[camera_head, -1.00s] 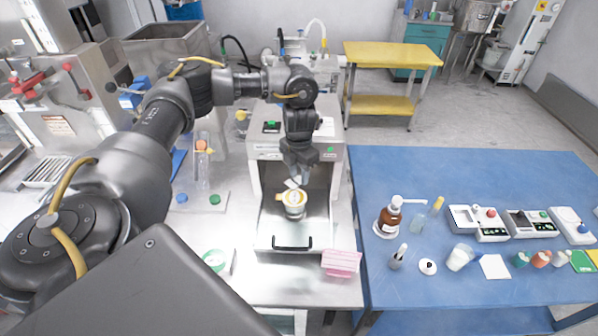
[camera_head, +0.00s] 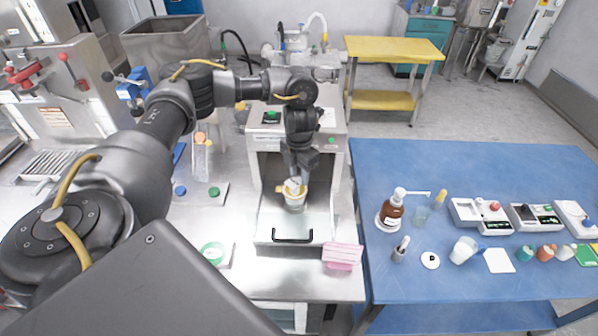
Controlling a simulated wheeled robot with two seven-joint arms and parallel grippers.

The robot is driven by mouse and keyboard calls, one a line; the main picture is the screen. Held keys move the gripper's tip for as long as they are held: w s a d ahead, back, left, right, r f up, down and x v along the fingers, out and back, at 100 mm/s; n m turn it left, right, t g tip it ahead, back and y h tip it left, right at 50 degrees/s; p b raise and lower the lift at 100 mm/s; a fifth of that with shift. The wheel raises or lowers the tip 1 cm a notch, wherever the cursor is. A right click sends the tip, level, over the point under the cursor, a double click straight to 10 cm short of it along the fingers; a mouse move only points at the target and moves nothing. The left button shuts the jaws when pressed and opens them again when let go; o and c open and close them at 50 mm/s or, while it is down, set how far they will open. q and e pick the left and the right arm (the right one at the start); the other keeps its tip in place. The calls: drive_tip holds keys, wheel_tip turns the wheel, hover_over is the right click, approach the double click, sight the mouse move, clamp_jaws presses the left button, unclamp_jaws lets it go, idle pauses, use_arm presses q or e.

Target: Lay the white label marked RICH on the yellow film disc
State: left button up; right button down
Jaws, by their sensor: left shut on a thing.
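My left gripper (camera_head: 297,174) points down inside the open bay of the white machine. It is shut on a small white label (camera_head: 295,184); the lettering is too small to read. The yellow film disc (camera_head: 284,190) sits on top of a pale cup (camera_head: 294,204) in the bay. The label is right over the disc and covers part of it; I cannot tell whether they touch. My right gripper is not in view.
The white machine (camera_head: 268,140) closes around the gripper at the sides and back. A pink stack (camera_head: 342,256) and a green-ringed roll (camera_head: 213,253) lie on the steel counter. The blue table (camera_head: 400,165) at the right holds bottles and small devices.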

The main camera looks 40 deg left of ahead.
use_arm(q)
drive_tip(key=shift+f, duration=0.25)
idle(0.5)
